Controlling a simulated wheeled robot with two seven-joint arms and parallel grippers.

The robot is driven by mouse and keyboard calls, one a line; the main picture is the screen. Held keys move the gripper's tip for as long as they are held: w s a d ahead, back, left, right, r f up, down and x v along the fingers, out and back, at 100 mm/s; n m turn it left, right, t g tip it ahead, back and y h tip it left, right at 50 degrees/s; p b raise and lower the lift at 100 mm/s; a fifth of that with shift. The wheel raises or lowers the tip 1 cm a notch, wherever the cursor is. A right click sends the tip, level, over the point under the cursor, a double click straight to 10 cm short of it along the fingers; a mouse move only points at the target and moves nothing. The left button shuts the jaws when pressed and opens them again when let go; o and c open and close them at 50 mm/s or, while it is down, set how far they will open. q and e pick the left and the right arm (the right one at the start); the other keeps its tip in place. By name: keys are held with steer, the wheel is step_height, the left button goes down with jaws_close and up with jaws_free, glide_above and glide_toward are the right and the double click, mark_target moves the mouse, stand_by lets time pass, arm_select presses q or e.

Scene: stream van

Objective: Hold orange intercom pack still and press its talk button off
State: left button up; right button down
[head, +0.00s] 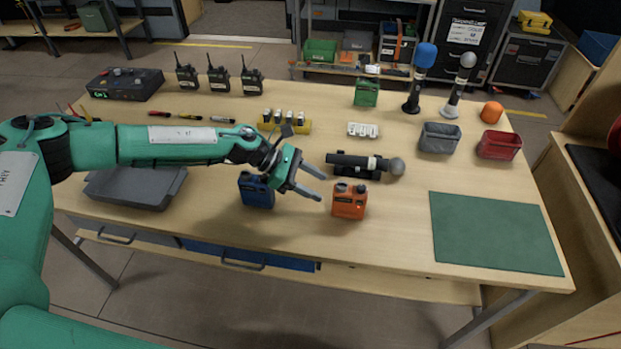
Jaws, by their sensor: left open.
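The orange intercom pack (349,201) stands upright on the wooden table near its front edge. Dark knobs or buttons show on its top, but I cannot tell which is the talk button or how it is set. My left gripper (317,184) is open, with its two fingers pointing right toward the orange pack. It is just left of the pack, above the table, and nothing is between its fingers. A blue pack (257,191) stands to the left, partly behind my left gripper. My right gripper is not in view.
A black microphone in a holder (352,163) lies just behind the orange pack. A grey tray (135,188) is at the left, under my left arm. A green mat (494,233) lies bare at the right. A green pack (366,93), grey bin (440,138) and red bin (499,145) stand farther back.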

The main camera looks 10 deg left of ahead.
mark_target(335, 196)
arm_select(q)
steer(key=b+x, duration=0.1)
steer(key=x, duration=0.5)
steer(key=shift+d+f+b, duration=0.15)
steer(key=shift+f+b, duration=0.05)
steer(key=shift+b, duration=0.15)
steer(key=shift+d+f, duration=0.35)
steer(key=shift+d, duration=0.25)
steer(key=shift+d+f+b, duration=0.25)
steer(key=shift+d+b, duration=0.15)
steer(key=shift+d, duration=0.15)
steer(key=shift+c, duration=0.9)
steer(key=c, duration=0.7)
steer(key=shift+c, duration=0.2)
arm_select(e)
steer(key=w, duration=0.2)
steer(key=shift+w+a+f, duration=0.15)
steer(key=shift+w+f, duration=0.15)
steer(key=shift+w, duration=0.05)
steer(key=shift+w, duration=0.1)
